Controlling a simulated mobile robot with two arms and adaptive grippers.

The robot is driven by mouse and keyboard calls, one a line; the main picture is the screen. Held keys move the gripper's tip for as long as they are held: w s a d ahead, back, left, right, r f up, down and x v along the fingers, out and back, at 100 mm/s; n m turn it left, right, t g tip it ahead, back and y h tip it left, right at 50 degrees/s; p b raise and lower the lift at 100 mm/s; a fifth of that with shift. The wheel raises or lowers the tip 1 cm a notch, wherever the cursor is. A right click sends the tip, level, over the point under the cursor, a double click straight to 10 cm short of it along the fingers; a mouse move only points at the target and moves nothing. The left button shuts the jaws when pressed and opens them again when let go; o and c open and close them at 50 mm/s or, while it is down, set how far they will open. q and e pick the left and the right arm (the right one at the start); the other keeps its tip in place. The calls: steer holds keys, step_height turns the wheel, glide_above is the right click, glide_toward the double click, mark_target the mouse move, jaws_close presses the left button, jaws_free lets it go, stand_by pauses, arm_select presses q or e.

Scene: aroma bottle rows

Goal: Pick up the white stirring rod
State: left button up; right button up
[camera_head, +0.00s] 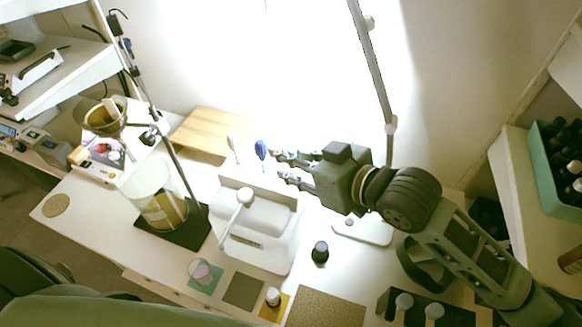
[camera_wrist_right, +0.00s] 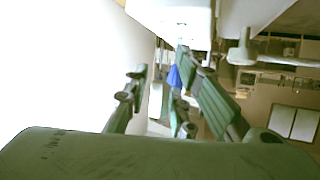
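A thin white rod-like piece (camera_head: 235,149), which looks like the white stirring rod, stands at the back of the table, left of a similar blue-headed piece (camera_head: 261,149). My right gripper (camera_head: 277,167) comes in from the right with its fingers apart, just right of the blue piece. The white piece is farther left, clear of the fingers. In the right wrist view the blue piece (camera_wrist_right: 174,76) shows between the open fingers of my right gripper (camera_wrist_right: 161,64), beyond or near their tips. I cannot make out the white rod there. My left gripper is not in view.
A white device (camera_head: 262,248) with a round knob stands in front of the rods. A wooden board (camera_head: 208,131) lies behind left, and a glass beaker (camera_head: 156,183) stands on a dark base at left. A dark bottle (camera_head: 320,251) stands below my right arm.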

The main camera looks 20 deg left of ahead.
jaws_close()
step_height(320, 180, up, 10)
steer(key=shift+r+b, duration=0.1)
steer(key=shift+b, duration=0.5)
